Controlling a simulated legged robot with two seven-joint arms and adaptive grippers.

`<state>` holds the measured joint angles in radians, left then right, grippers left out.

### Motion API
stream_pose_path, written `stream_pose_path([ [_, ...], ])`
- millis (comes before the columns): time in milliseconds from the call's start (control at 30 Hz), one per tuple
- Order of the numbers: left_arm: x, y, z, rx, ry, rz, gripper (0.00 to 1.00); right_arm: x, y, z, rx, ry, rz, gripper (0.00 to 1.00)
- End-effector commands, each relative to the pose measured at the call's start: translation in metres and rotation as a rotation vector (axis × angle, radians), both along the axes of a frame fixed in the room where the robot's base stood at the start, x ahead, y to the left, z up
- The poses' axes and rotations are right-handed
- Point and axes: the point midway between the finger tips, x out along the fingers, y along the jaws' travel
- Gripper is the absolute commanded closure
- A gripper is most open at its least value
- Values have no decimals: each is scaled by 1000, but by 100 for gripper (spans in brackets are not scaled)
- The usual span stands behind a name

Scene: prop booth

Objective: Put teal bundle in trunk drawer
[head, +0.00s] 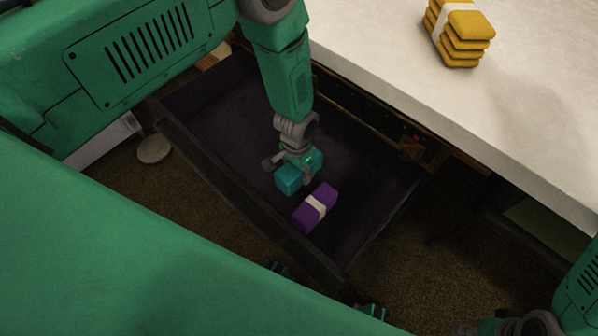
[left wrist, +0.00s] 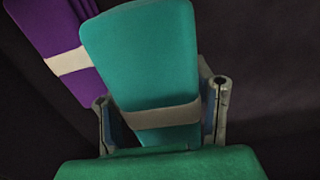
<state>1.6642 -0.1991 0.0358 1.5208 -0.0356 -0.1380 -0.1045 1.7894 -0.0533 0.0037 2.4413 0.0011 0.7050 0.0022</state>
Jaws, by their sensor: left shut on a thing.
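The teal bundle (head: 288,180) is a padded block with a pale band, seen clearly in the left wrist view (left wrist: 140,60). My left gripper (head: 292,166) reaches down into the open trunk drawer (head: 238,190) and is shut on the bundle. In the left wrist view its two fingers (left wrist: 160,112) sit on either side of the bundle, at the pale band. The bundle is inside the drawer's outline, low over the dark floor; I cannot tell whether it touches the floor.
A purple bundle (head: 315,208) with a pale band lies in the drawer close beside the teal one. A stack of yellow bundles (head: 461,32) stands on the pale tabletop (head: 480,110) at the upper right. The drawer floor is otherwise clear. A pale round object (head: 153,149) lies left of the drawer.

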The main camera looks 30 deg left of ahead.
Motion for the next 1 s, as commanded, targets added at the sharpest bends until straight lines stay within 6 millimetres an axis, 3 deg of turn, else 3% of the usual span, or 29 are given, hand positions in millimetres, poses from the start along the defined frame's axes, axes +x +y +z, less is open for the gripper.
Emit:
stream_pose_path([
  [33, 0, 2, -12, -1, 0, 3, 87, 0, 1, -6, 1, 0, 1, 60],
  [267, 1, 0, -28, 4, 0, 3, 87, 0, 1, -12, 1, -1, 2, 60],
  [467, 1, -1, -55, 9, 0, 3, 87, 0, 1, -25, 1, 0, 2, 60],
  [833, 1, 2, -60, 1, 0, 4, 87, 0, 1, -27, 1, -1, 1, 60],
  [867, 1, 2, -60, 1, 0, 4, 40, 0, 1, -26, 1, -1, 2, 60],
  [900, 0, 2, -59, 1, 1, 4, 30, 0, 1, -25, 1, -1, 2, 60],
  [1000, 1, 1, -58, 4, 1, 3, 30, 0, 1, -25, 1, -1, 2, 60],
])
